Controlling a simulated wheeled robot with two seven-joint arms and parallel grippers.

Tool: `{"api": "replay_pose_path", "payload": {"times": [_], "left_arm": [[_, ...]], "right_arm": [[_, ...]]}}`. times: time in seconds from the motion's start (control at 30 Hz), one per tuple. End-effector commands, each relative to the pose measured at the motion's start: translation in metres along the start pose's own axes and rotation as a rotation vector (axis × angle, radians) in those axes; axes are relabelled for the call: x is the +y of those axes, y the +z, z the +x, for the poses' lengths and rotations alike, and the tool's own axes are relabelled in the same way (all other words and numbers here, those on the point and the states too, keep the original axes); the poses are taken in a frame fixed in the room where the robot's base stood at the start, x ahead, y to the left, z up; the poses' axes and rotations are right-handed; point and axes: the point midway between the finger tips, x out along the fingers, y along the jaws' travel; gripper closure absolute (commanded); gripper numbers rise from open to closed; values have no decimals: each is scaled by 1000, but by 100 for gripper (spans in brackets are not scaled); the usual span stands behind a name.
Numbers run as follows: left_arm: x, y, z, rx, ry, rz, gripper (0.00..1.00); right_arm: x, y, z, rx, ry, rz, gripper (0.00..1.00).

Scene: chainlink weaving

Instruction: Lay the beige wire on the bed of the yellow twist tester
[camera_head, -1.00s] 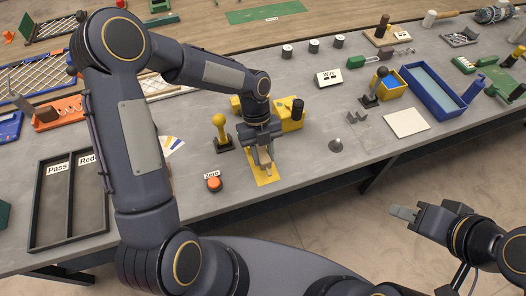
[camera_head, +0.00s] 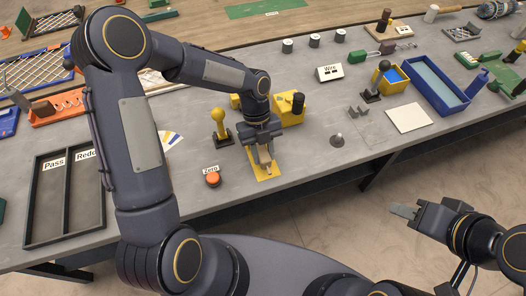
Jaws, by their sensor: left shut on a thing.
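The yellow twist tester stands at the middle of the grey bench, with a yellow block (camera_head: 290,119) topped by a dark knob and a flat yellow bed (camera_head: 260,173) toward the bench's front edge. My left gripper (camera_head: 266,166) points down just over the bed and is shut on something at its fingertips. The beige wire is too small and too hidden by the fingers to make out clearly. My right gripper (camera_head: 403,211) hangs off the front of the bench, low at the right, its fingers looking together with nothing seen in them.
A yellow-knobbed lever (camera_head: 219,124) and an orange Zero button (camera_head: 213,179) stand left of the bed. A Pass and Redo tray (camera_head: 66,205) lies at the left.

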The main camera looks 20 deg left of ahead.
Motion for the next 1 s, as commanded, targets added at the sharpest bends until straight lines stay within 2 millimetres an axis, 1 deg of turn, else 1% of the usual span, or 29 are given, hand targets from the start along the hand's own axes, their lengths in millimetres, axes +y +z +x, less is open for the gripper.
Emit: {"api": "replay_pose_path", "payload": {"times": [0.67,0.7,0.87,1.0], "left_arm": [[0,5,12,0,-1,0,97],[0,5,12,0,-1,0,67],[0,5,12,0,0,0,46],[0,5,12,0,0,0,46]], "right_arm": [[4,5,10,0,0,0,64],[4,4,9,0,0,0,64],[4,4,9,0,0,0,64],[4,4,9,0,0,0,64]]}}
